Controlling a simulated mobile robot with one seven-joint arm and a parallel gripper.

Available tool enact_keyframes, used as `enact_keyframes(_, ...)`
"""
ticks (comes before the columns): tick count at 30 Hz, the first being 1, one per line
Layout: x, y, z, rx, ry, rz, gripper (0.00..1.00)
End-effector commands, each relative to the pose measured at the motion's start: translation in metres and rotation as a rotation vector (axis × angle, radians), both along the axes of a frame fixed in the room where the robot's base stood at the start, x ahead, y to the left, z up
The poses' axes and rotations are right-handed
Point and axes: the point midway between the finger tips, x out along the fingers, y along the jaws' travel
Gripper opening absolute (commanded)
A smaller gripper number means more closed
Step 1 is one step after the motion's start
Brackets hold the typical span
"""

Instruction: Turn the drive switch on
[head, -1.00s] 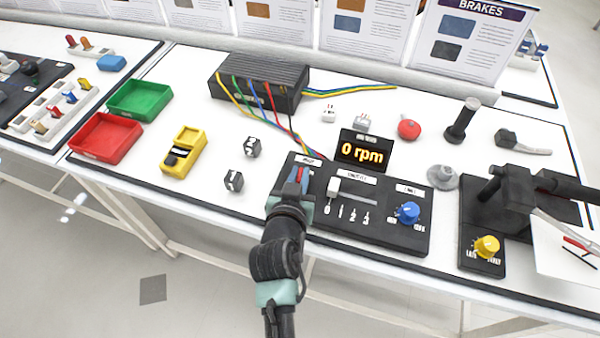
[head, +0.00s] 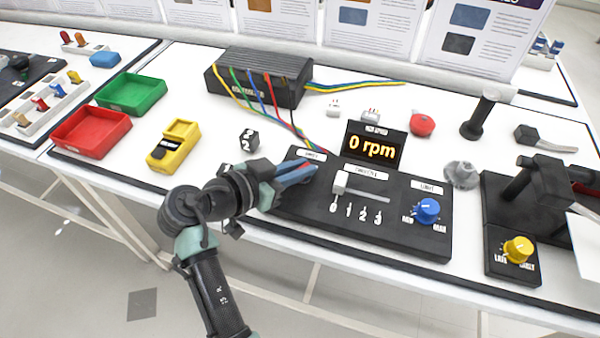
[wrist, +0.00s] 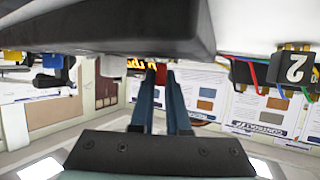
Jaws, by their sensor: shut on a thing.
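The black control panel (head: 375,220) lies near the table's front edge, with a slider (head: 341,183) at its 0 mark and a blue knob (head: 427,211). My gripper (head: 300,172) reaches from the left over the panel's left end, its blue fingers low and nearly level. In the wrist view the fingers (wrist: 161,92) are shut on a small red piece, the drive switch lever (wrist: 162,70). In the head view the fingers largely hide the switch, so its position cannot be read. The display (head: 373,147) behind the panel reads 0 rpm.
A black box (head: 258,80) with coloured wires stands behind. A numbered block (head: 249,140) and yellow device (head: 173,147) are left of the panel, beyond my arm. A yellow-knob unit (head: 517,250) stands to the right.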

Motion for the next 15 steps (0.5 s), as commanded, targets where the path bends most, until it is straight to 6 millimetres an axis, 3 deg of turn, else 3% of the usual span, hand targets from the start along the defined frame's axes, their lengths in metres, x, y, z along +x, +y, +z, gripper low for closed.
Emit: enact_keyframes(15,0.0003,0.0,-0.0011,0.003,0.003,-0.047,0.0)
